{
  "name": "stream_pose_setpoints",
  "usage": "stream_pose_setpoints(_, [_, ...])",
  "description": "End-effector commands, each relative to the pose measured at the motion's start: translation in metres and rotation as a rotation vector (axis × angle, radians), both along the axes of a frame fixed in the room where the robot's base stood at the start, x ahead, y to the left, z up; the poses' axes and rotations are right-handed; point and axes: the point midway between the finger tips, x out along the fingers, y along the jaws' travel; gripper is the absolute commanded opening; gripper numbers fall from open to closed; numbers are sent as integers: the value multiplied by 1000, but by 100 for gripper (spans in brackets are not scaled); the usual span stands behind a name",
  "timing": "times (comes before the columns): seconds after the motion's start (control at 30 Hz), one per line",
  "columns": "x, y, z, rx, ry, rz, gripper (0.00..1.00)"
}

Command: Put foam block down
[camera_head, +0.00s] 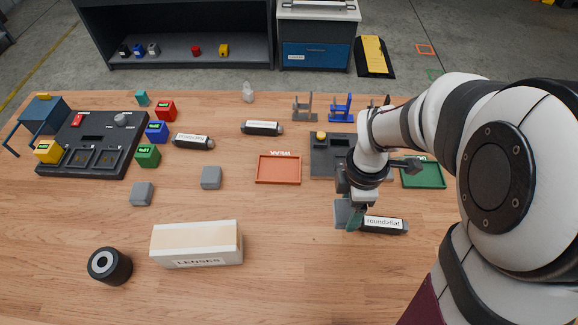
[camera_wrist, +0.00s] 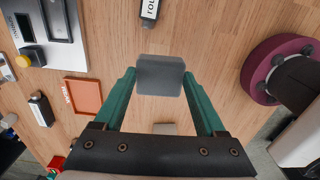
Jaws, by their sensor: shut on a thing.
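A grey foam block (camera_wrist: 160,75) sits between the tips of the two green fingers of my gripper (camera_wrist: 160,84) in the wrist view. The fingers are shut on its sides. In the head view my gripper (camera_head: 352,222) points down on the right part of the table, with the grey block (camera_head: 342,212) partly hidden behind a finger. It is low over the wood beside the black "round>flat" cylinder (camera_head: 384,225); I cannot tell whether it touches the table. Two similar grey blocks (camera_head: 211,177) (camera_head: 142,194) lie on the left half of the table.
An orange tray (camera_head: 278,182) lies left of my gripper, a green tray (camera_head: 423,186) to the right. A dark fixture (camera_head: 325,168) stands behind. A white "LENSES" box (camera_head: 197,260) and a black roll (camera_head: 110,265) are at the front left. Wood between box and gripper is clear.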

Motion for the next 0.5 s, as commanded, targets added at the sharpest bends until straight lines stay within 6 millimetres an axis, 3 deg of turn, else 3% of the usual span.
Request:
stream_pose_setpoints(0.17, [13, 39, 18, -2, -4, 153, 22])
stream_pose_setpoints(0.33, [18, 112, 53, -3, -4, 418, 22])
stream_pose_setpoints(0.5, [2, 180, 87, -1, -4, 653, 22])
